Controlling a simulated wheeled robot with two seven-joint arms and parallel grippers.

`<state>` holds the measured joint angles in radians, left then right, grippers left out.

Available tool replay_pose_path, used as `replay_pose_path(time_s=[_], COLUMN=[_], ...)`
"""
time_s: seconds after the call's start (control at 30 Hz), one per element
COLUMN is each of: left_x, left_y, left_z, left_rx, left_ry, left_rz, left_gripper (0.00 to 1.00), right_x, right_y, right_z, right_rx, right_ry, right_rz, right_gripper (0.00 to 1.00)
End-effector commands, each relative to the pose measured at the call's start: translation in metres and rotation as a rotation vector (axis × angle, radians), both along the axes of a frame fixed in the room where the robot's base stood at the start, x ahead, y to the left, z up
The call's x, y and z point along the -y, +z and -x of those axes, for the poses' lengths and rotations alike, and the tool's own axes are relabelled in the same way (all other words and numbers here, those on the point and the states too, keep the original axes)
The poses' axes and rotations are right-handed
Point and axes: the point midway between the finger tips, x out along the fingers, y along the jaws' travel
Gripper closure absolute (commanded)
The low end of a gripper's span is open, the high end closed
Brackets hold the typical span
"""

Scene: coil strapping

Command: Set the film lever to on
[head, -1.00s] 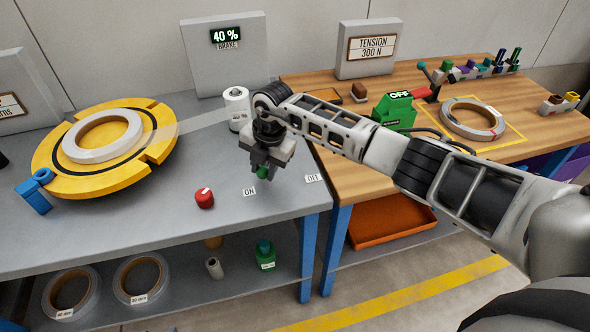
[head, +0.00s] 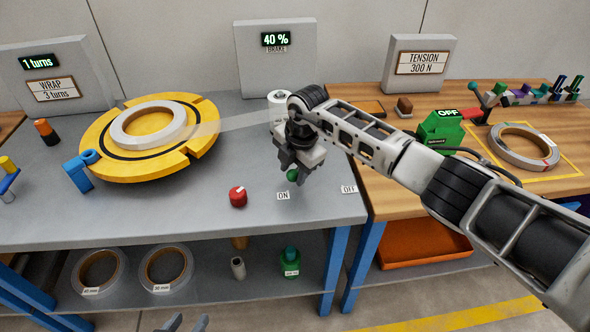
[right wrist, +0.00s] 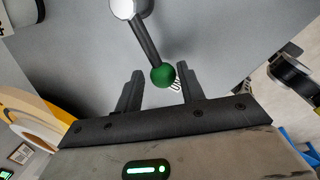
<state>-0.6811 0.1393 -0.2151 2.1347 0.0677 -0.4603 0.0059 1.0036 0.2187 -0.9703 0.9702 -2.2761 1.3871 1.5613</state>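The film lever's green ball knob (head: 292,176) shows just below my right gripper (head: 298,168) in the head view, closer to the ON label (head: 283,196) than to the OFF label (head: 349,189). In the right wrist view the dark lever rod runs from a round pivot down to the green ball (right wrist: 163,75). The ball lies between the two fingers of my right gripper (right wrist: 158,90), nearer the right finger. A gap shows on its left, so the gripper is open. My left gripper (head: 186,323) shows only its fingertips at the bottom edge, apart and empty.
A red knob (head: 238,197) stands left of the ON label. A yellow turntable (head: 100,150) carries a coil (head: 150,125), with film stretched to a white roll (head: 280,100). A blue clamp (head: 78,172) sits at its edge. A green tensioner (head: 440,131) stands on the wooden bench.

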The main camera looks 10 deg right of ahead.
Motion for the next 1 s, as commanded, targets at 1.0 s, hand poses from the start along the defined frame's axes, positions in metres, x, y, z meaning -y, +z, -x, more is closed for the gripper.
replay_pose_path(time_s=[1.0], left_x=[-0.001], left_y=[-0.004], left_z=[0.002], left_rx=[-0.008], left_ry=[-0.002], left_rz=[-0.006], left_gripper=[0.64], right_x=[0.014], right_y=[0.128], right_z=[0.021], right_rx=[0.001], right_ry=[0.001], right_rz=[0.001], right_gripper=[0.5])
